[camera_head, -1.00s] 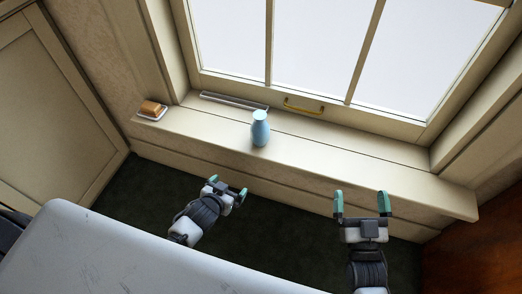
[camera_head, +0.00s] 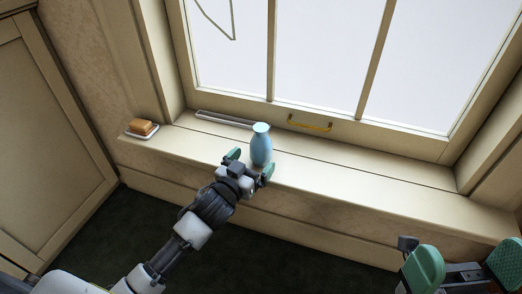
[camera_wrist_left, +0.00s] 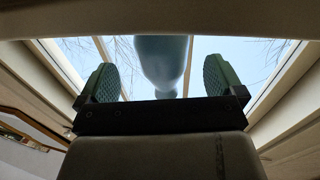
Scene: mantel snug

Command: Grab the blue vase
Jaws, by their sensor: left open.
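The blue vase (camera_head: 261,143) stands upright on the window sill (camera_head: 330,178). My left gripper (camera_head: 251,162) is at the vase, with its green-padded fingers open on either side of the vase's lower part in the head view. In the left wrist view, the vase (camera_wrist_left: 160,62) shows between the two open fingers (camera_wrist_left: 162,80), with gaps on both sides. Whether a finger touches it cannot be told. My right gripper (camera_head: 462,265) is at the lower right of the head view, its green fingers apart and empty, away from the vase.
A sponge or soap (camera_head: 143,126) sits on a white dish (camera_head: 141,134) at the sill's left end. A clear bar (camera_head: 224,119) lies behind the vase, near the window frame. A yellow handle (camera_head: 310,123) is on the window. The sill right of the vase is clear.

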